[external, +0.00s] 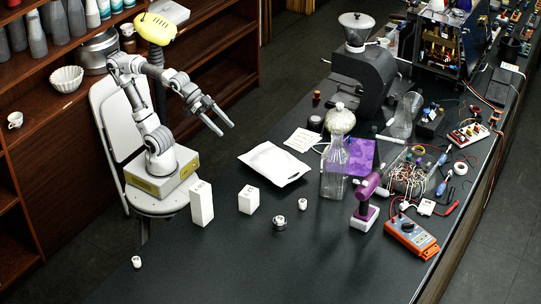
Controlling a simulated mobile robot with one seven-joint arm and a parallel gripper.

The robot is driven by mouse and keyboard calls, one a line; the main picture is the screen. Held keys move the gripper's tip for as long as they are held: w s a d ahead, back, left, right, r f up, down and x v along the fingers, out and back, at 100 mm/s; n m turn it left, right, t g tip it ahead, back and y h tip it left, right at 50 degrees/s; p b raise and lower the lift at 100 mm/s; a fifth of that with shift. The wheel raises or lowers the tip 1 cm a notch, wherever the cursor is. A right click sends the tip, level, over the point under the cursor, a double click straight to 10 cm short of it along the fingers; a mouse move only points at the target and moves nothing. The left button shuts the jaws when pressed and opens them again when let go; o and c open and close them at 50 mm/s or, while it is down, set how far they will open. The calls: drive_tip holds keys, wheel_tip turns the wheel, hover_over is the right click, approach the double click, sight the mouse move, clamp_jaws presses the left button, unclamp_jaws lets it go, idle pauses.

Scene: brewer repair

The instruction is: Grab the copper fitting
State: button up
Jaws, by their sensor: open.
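My gripper (227,130) is open and empty, held in the air above the table's left part, with its two fingers apart and pointing down to the right. I cannot make out a copper fitting for certain. A small brown-orange piece (316,98) stands at the back, left of the dark grinder, but it is too small to tell what it is. A small metallic round part (280,223) lies on the front middle of the table, far from my gripper.
A white pouch (274,164), white boxes (202,204) (249,200) and small white cylinders (303,204) (136,262) are on the dark table. The front left is mostly clear.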

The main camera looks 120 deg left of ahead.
drive_tip(key=w+r+t+p, duration=0.15)
drive_tip(key=w+r, duration=0.25)
drive_tip(key=r, duration=0.4)
drive_tip(key=w+r+t+p, duration=0.1)
drive_tip(key=w+r+t, duration=0.25)
drive_tip(key=r, duration=0.55)
drive_tip(key=w+a+f+n+y+p, duration=0.25)
drive_tip(key=w+a+n, duration=0.25)
drive_tip(key=w+a, duration=0.5)
drive_tip(key=n+g+y+p, duration=0.6)
drive_tip(key=n+g+y, duration=0.3)
drive_tip(key=g+y, duration=0.3)
approach(315, 94)
drive_tip(key=shift+g+h, duration=0.65)
drive_tip(key=shift+g, duration=0.05)
drive_tip(key=x, duration=0.1)
drive_tip(key=b+x, duration=0.1)
drive_tip(key=x, duration=0.2)
drive_tip(key=shift+w+a+r+b, duration=0.15)
drive_tip(key=shift+a+r+b, duration=0.15)
drive_tip(key=shift+r, duration=0.05)
drive_tip(key=shift+w+r+x, duration=0.1)
drive_tip(key=shift+r+x, duration=0.05)
drive_tip(key=shift+x, duration=1.2)
drive_tip(key=shift+w+r+x, duration=0.1)
drive_tip(key=shift+w+x, duration=0.05)
drive_tip(key=shift+x, duration=1.2)
clamp_jaws()
